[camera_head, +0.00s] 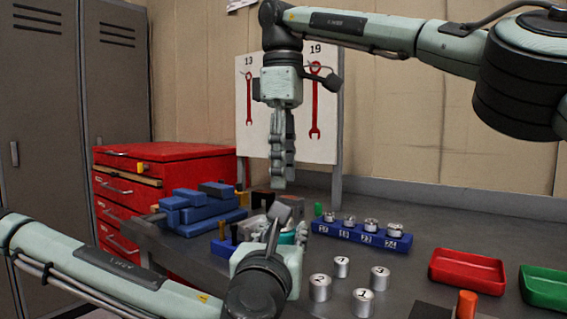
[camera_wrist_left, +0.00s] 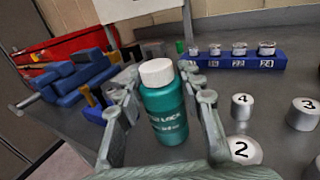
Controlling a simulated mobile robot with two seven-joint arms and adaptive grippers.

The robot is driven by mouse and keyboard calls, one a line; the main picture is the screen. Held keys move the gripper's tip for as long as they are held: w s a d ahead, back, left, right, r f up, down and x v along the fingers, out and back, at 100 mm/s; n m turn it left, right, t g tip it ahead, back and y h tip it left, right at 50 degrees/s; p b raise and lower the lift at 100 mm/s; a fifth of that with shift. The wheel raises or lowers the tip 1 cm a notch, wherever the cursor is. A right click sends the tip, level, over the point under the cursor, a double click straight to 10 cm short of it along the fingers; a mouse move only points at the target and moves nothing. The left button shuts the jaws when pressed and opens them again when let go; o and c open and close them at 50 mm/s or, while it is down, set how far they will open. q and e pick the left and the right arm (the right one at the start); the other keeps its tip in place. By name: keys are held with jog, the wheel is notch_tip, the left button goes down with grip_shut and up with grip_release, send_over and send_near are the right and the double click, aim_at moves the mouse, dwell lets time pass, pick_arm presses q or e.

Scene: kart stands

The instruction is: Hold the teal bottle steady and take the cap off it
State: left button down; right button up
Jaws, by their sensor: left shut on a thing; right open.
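The teal bottle (camera_wrist_left: 166,118) stands upright between the fingers of my left gripper (camera_wrist_left: 165,97), with its white cap (camera_wrist_left: 157,72) on top. My left gripper is shut on the bottle's body. In the head view the left gripper (camera_head: 283,227) hides most of the bottle, and only a little teal (camera_head: 287,238) shows. My right gripper (camera_head: 280,182) points down above the left one, open and empty, apart from the cap. It is not in the left wrist view.
A blue socket rail (camera_head: 350,235) lies behind and to the right, with several numbered metal sockets (camera_head: 320,287) in front. Red (camera_head: 467,285) and green (camera_head: 545,300) trays lie at the right.

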aim_at(285, 237)
notch_tip(285, 237, down, 7)
jog(key=shift+f, duration=0.2)
dwell(0.3)
grip_shut()
jog(key=n, duration=0.3)
jog(key=shift+n, duration=0.3)
jog(key=shift+o, duration=0.4)
grip_release()
jog(key=shift+r, duration=0.15)
